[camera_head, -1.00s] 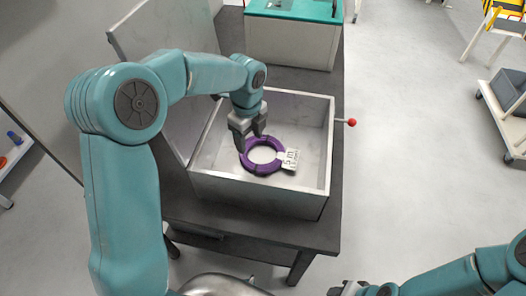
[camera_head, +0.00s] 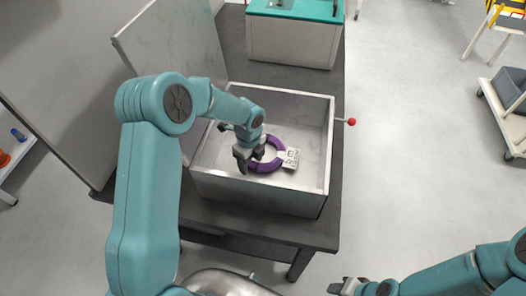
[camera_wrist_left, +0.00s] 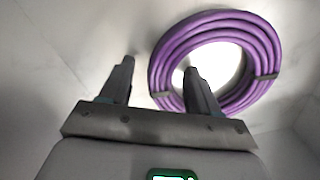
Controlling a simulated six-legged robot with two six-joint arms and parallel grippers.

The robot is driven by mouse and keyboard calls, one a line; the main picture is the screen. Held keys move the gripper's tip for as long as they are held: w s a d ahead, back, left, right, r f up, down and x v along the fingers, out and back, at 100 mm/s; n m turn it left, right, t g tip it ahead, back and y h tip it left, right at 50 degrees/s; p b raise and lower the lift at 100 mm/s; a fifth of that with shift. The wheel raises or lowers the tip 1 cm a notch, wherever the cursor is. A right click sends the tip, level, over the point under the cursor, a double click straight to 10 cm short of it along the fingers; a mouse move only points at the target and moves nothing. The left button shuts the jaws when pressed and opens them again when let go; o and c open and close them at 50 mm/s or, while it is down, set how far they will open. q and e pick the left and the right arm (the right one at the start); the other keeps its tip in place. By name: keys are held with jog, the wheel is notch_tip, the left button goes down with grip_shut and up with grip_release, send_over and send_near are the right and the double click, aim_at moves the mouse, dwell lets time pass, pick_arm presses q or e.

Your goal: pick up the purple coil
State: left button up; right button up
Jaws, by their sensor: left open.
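The purple coil (camera_head: 269,165) lies flat on the floor of an open grey box (camera_head: 318,200), with a white printed tag (camera_head: 291,158) on its right side. My left gripper (camera_head: 248,164) is inside the box at the coil's left edge, open and empty. In the left wrist view the coil (camera_wrist_left: 262,45) is at the upper right. There the left gripper (camera_wrist_left: 160,85) has its fingers apart, with the right finger overlapping the coil's opening and the left finger outside the ring. Whether the fingers touch the coil cannot be told. My right gripper (camera_head: 348,287) is outside the box at the bottom.
The box stands on a dark table (camera_head: 230,222), its lid (camera_head: 170,45) raised at the left. A red-knobbed lever (camera_head: 351,121) sticks out at the right. A teal-topped unit (camera_head: 295,30) stands behind. A grey bin on a cart (camera_head: 503,125) is far right.

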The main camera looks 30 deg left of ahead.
pick_arm(q)
jog(key=shift+w, duration=0.1)
grip_shut()
jog(key=shift+r, duration=0.1)
